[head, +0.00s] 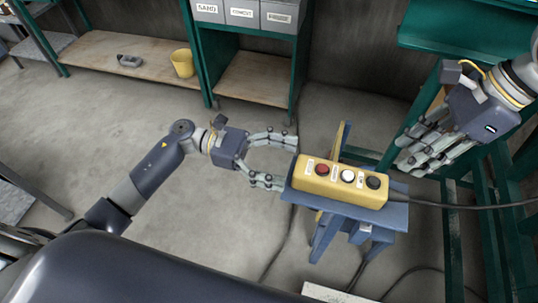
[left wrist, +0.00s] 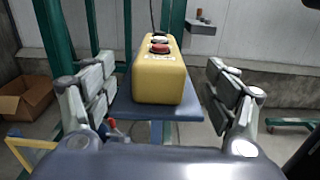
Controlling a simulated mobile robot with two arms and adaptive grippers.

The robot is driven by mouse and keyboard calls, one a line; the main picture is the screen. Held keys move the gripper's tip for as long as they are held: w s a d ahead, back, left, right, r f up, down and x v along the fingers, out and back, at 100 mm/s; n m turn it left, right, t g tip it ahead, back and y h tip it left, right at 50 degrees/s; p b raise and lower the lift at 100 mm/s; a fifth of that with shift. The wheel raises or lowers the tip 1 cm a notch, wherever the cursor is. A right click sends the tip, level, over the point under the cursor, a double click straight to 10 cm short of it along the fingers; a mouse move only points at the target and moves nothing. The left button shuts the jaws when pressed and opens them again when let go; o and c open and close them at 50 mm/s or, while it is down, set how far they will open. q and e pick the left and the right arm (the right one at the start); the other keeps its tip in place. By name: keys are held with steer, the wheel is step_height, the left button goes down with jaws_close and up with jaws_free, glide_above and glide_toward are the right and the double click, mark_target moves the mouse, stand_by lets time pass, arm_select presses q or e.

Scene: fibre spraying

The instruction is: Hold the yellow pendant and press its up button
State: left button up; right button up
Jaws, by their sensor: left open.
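The yellow pendant (head: 338,184) lies on a small blue stand (head: 397,212), with red (head: 322,170), white (head: 348,176) and black (head: 373,183) buttons on top. The labels beside the buttons are too small to read. My left gripper (head: 289,162) is open at the pendant's left end, its fingers spread towards the two long sides. In the left wrist view the pendant (left wrist: 160,78) stands between the open fingers (left wrist: 160,66), with a gap on each side. My right gripper (head: 404,150) is up and to the right, apart from the pendant; its finger opening is unclear.
A dark cable (head: 450,206) runs right from the pendant. Green frames (head: 455,240) stand on the right, near my right arm. A shelf with grey labelled bins (head: 243,14) and a yellow bucket (head: 182,63) are at the back. The floor left of the stand is clear.

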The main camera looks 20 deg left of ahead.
mark_target(316, 168)
arm_select(q)
steer(key=d, duration=0.7)
steer(key=shift+d, duration=0.25)
steer(key=shift+c, duration=0.3)
steer(key=c, duration=1.4)
arm_select(e)
jaws_close()
